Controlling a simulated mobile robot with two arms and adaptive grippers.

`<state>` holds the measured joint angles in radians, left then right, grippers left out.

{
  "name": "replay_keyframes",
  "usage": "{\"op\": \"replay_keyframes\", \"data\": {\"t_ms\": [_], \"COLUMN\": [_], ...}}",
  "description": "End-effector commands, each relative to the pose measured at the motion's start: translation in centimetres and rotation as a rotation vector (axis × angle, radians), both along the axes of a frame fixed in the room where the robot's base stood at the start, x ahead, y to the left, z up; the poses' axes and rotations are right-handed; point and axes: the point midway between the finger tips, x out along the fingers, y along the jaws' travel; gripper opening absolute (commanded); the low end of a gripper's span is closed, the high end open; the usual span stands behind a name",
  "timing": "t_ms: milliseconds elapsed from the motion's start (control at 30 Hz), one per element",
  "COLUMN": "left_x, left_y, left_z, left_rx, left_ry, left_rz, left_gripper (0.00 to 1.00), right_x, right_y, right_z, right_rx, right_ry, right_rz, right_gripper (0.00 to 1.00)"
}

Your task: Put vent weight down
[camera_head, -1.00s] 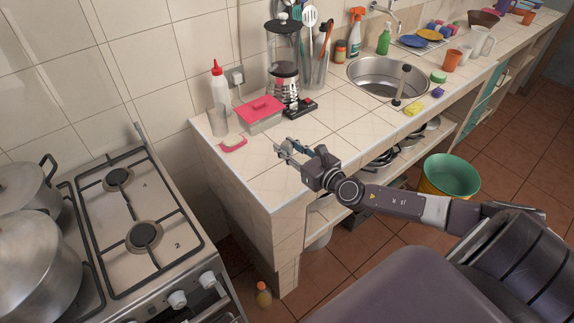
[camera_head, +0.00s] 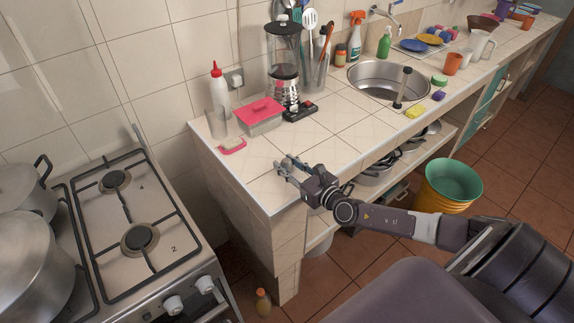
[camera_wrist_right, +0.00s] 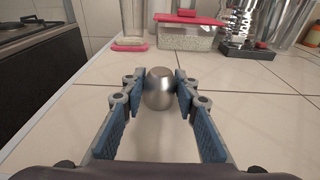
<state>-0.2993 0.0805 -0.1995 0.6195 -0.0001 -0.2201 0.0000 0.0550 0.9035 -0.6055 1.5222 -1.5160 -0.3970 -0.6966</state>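The vent weight (camera_wrist_right: 159,88) is a small, rounded, silvery metal piece in the middle of the right wrist view. My right gripper (camera_wrist_right: 160,84) has a blue-padded finger on each side of it, with the fingertips against its sides. In the head view my right gripper (camera_head: 286,167) is low over the near left part of the tiled counter (camera_head: 262,190). The vent weight is too small to make out clearly there. I cannot tell whether its underside touches the tiles. My left gripper is not in view.
The stove (camera_head: 130,230) is to the left across a gap. Tiles around the gripper are clear.

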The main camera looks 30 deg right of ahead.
Motion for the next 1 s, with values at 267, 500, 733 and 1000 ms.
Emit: {"op": "replay_keyframes", "data": {"t_ms": [267,500,733,1000], "left_x": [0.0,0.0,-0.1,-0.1], "left_y": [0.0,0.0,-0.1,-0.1], "left_z": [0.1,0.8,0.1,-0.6], "left_rx": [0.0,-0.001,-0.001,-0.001], "left_ry": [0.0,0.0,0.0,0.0], "left_rz": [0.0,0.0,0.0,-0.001], "left_gripper": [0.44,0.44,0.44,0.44], "right_x": [0.0,0.0,-3.7,-8.4], "right_y": [0.0,0.0,-0.3,-0.6], "right_z": [0.0,0.7,0.7,1.3], "right_rx": [0.0,0.0,-0.001,-0.002], "right_ry": [0.001,0.0,0.005,0.005], "right_rz": [0.0,-0.001,0.002,0.002], "right_gripper": [0.43,0.43,0.43,0.43]}}
